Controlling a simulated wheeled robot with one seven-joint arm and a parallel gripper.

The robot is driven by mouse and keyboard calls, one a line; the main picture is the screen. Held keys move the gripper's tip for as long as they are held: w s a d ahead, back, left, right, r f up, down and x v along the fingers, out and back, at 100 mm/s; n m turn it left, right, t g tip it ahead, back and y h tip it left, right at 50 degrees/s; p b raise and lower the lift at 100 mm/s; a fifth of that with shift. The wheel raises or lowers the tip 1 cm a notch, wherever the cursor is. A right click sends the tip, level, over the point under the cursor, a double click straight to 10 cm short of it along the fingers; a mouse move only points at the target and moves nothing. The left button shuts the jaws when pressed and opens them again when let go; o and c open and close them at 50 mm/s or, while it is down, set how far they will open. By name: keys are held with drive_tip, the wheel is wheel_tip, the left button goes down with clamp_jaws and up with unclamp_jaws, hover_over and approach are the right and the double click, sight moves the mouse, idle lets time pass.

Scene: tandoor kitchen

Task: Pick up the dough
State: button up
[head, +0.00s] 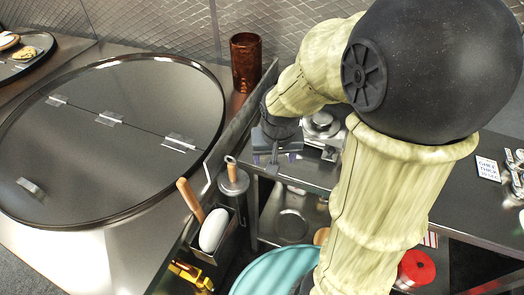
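My gripper (275,158) hangs over the left end of the steel counter, in front of a metal weighing device (322,128). Its two fingertips look apart, with no dough seen between them. I cannot pick out the dough for certain. A smooth white oval piece (214,229) sits in a metal holder below and left of my gripper, apart from it; I cannot tell if it is dough or part of a tool. My arm hides much of the counter's middle.
A large round hinged lid (120,150) fills the left. A copper-coloured tumbler (245,62) stands behind. A wooden handle (190,200) and a wooden-handled metal tool (232,178) rise near the holder. A teal round thing (272,272) is low in front. A tray (22,62) holds flat bread.

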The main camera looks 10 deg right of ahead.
drive_tip(key=w+a+r+m+h+b, duration=0.1)
drive_tip(key=w+a+r+m+b, duration=0.1)
drive_tip(key=w+m, duration=0.4)
drive_tip(key=w+a+r, duration=0.1)
drive_tip(key=w, duration=0.4)
drive_tip(key=shift+w+h, duration=0.35)
drive_tip(key=shift+h, duration=0.05)
drive_tip(key=shift+f, duration=0.1)
drive_tip(key=x, duration=1.2)
drive_tip(key=shift+w+p, duration=0.1)
drive_tip(key=shift+p, duration=0.25)
drive_tip(key=shift+p+x, duration=0.55)
drive_tip(key=shift+x, duration=2.1)
drive_tip(key=shift+w+d, duration=0.1)
drive_tip(key=shift+d, duration=0.05)
